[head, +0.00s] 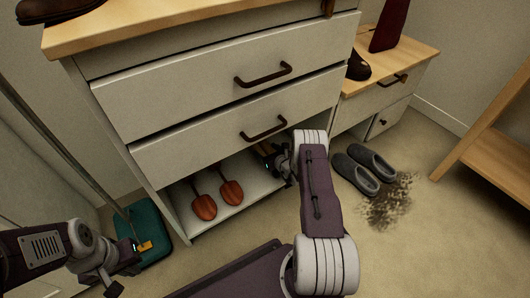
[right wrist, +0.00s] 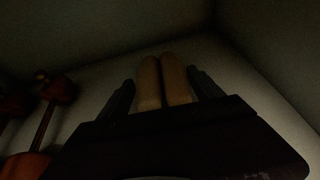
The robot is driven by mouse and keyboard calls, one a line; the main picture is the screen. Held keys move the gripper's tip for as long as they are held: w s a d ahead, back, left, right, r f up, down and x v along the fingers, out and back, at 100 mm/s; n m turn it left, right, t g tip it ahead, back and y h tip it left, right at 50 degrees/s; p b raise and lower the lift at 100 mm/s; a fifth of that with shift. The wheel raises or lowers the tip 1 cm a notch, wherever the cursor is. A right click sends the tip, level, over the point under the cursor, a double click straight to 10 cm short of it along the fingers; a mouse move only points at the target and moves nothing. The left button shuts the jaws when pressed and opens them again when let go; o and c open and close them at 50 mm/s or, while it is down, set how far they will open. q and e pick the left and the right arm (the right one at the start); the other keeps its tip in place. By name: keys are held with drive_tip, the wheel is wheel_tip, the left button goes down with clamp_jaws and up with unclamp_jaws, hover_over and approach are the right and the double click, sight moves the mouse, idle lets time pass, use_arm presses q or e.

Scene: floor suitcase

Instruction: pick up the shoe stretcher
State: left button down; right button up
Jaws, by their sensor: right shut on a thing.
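The shoe stretcher (right wrist: 163,82) appears to be the pale wooden thing with two rounded halves side by side in the right wrist view. My right gripper (right wrist: 164,90) is shut on it, one dark finger on each side. In the head view my right gripper (head: 283,168) reaches into the open bottom compartment of the cabinet, largely hidden by my own arm. Two orange-red shoe trees (head: 203,207) (head: 231,192) lie to its left on the compartment floor. My left gripper (head: 128,262) is low at the left, by a teal dustpan; its jaw opening is unclear.
The cabinet (head: 205,100) has two shut drawers above the open compartment (head: 200,237). The teal dustpan (head: 157,222) with a long handle stands left of it. Grey slippers (head: 356,174) and a dark dirt patch (head: 390,205) are on the floor at right. A wooden frame (head: 490,140) stands far right.

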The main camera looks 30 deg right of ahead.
sight(268, 152)
drive_tip(key=r+p, duration=0.1)
drive_tip(key=r, duration=0.1)
drive_tip(key=r+p, duration=0.1)
drive_tip(key=p, duration=0.1)
drive_tip(key=r+p, duration=0.2)
drive_tip(key=shift+s+d+r, duration=0.25)
drive_tip(key=shift+d+r, duration=0.05)
drive_tip(key=s+d+r+p, duration=0.5)
drive_tip(key=s+d+p, duration=0.1)
drive_tip(key=s, duration=0.3)
drive_tip(key=shift+r+p, duration=0.25)
drive_tip(key=shift+p, duration=0.4)
